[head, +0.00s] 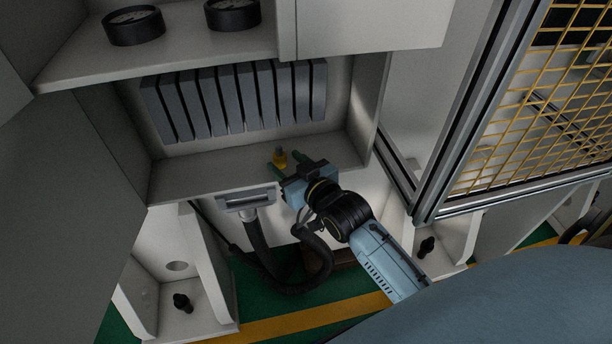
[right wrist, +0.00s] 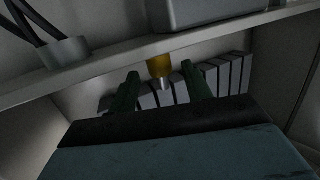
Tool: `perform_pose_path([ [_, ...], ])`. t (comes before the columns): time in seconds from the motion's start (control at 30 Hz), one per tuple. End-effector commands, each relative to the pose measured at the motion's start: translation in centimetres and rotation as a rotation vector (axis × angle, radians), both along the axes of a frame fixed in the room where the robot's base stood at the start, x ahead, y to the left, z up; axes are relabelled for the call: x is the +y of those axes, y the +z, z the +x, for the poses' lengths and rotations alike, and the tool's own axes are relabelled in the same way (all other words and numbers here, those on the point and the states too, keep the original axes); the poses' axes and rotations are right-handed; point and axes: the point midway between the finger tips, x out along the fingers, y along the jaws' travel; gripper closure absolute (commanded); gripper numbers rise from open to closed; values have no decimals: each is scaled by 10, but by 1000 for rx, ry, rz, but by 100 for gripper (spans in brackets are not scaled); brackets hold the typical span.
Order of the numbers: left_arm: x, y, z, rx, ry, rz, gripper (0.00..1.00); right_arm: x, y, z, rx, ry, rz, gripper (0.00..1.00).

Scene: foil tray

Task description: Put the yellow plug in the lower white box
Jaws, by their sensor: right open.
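The small yellow plug (head: 280,158) with a metal end is at the front part of the floor of the open white box (head: 190,178). My right gripper (head: 287,164) reaches in from the lower right, its green fingers open on either side of the plug. In the right wrist view the plug (right wrist: 159,66) shows between the two fingertips (right wrist: 158,74), with a visible gap on each side. Whether the plug rests on the box floor or hangs just above it, I cannot tell. My left gripper is not in view.
A row of grey modules (head: 235,100) lines the box's back wall. A shelf above carries two black gauges (head: 133,26). A grey connector with a black hose (head: 247,203) hangs at the front edge, left of my gripper. A yellow mesh fence (head: 545,120) stands at right.

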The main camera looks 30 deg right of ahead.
Motion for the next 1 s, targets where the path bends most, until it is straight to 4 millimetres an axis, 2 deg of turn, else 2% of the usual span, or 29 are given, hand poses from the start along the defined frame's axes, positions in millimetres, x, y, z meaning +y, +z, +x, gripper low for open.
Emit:
perform_pose_path([
  [0.03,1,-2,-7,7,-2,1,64,-1,2,-13,4,0,0,51],
  [0.2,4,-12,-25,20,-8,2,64,-5,7,-46,4,0,0,51],
  [0.4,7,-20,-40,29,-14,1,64,-8,11,-74,2,0,-1,51],
  [0.6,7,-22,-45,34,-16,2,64,-9,13,-85,1,0,-1,51],
  [0.9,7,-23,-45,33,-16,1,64,-9,13,-85,1,0,-1,51],
  [1.0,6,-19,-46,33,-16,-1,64,-9,6,-85,23,-1,-4,51],
])
